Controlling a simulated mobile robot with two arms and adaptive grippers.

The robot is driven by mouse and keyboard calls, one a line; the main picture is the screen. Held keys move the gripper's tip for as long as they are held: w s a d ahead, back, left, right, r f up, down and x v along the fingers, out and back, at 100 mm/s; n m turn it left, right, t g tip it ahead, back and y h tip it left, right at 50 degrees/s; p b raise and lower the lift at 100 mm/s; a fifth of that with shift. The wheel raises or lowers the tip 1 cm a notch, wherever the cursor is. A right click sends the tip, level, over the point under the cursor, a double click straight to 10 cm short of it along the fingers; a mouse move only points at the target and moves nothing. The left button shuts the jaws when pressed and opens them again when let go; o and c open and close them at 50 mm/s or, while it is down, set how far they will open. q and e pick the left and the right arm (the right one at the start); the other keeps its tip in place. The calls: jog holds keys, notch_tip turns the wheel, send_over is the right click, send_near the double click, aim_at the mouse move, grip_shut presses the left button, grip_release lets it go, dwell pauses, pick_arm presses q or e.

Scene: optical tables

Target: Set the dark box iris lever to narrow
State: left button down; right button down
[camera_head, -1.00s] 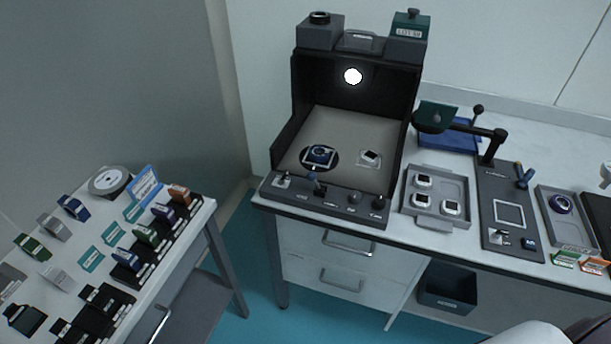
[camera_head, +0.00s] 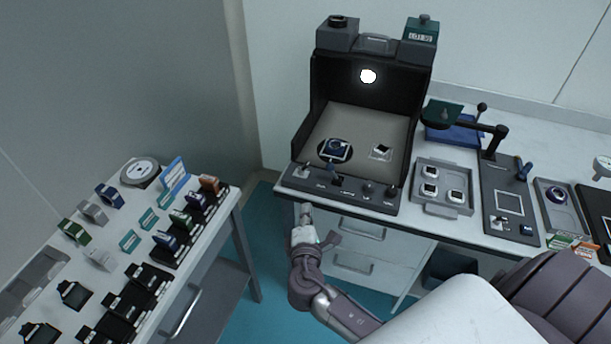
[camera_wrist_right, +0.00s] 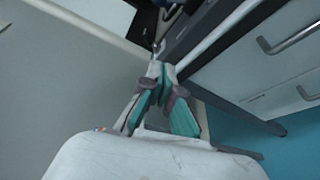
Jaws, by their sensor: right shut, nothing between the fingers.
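The dark box (camera_head: 323,95) stands open-fronted at the back of the table, with a bright round light on its back wall. The panel labels are too small to read, so I cannot tell which is the iris lever. My right gripper (camera_head: 306,208) is shut and empty, just below and in front of the panel's left end. Its closed fingers show in the wrist view (camera_wrist_right: 159,72). My left gripper is out of view.
A grey tray (camera_head: 427,205) and a lamp stand (camera_head: 494,140) stand to the right. A side table (camera_head: 100,262) crowded with holders stands at left, with a floor gap between.

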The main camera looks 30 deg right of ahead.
aim_at(332, 171)
jog(key=shift+w+r+t, duration=0.15)
jog(key=shift+r+t, duration=0.15)
jog(key=shift+r, duration=0.6)
jog(key=p+x, duration=0.1)
jog(key=x, duration=0.8)
jog(key=shift+w+d+p, duration=0.1)
jog(key=shift+p, duration=0.3)
jog(key=d+p, duration=0.1)
jog(key=d, duration=0.2)
jog(key=shift+d+r+p, duration=0.1)
jog(key=shift+r+p, duration=0.3)
jog(key=shift+s+d, duration=0.3)
jog(key=shift+d, duration=0.2)
jog(key=shift+w, duration=0.1)
